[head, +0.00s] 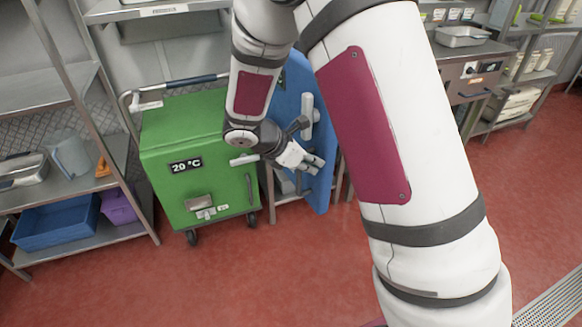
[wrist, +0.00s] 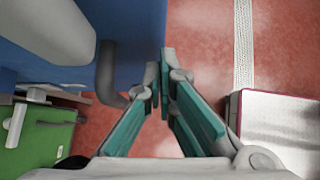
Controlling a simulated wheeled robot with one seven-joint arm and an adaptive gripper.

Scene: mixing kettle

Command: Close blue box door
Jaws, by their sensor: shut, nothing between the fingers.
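The blue box door (head: 322,183) stands swung out toward me, to the right of the green box, in the head view. It fills the upper left of the wrist view (wrist: 130,40), with a grey handle (wrist: 106,75) on it. My gripper (head: 314,162) is at the door, in front of its face and close to the handle (head: 308,115). In the wrist view the fingers (wrist: 160,85) are shut and empty, just right of the handle. I cannot tell whether they touch the door. The blue box behind is mostly hidden by my arm.
A green wheeled box (head: 185,145) marked 20 °C stands left of the blue door, close to it. A metal shelf with a blue tub (head: 55,222) and a purple tub (head: 118,207) is at far left. The red floor (head: 260,280) in front is clear.

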